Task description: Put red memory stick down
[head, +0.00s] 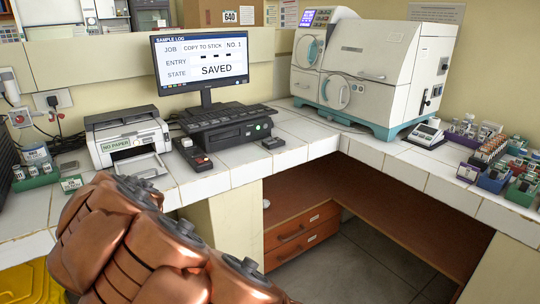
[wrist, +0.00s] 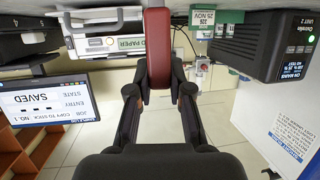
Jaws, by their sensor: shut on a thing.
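The red memory stick (wrist: 157,45) shows in the wrist view as a dark red block between the fingertips of my gripper (wrist: 159,91). My gripper is shut on it, and the stick juts out past the fingertips. The wrist picture is upside down. Neither the gripper nor the stick shows in the head view, where my arm fills the lower left. The tiled counter (head: 213,184) runs along the wall. The monitor (head: 201,62) reads "COPY TO STICK NO. 1" and "SAVED", above a black computer unit (head: 229,132).
A white printer (head: 128,140) labelled "NO PAPER" stands left of the computer unit. A black handheld device (head: 193,154) and a small dark block (head: 273,143) lie in front. A big white machine (head: 366,75) and racks of vials (head: 490,150) stand right. Bare tiles lie between.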

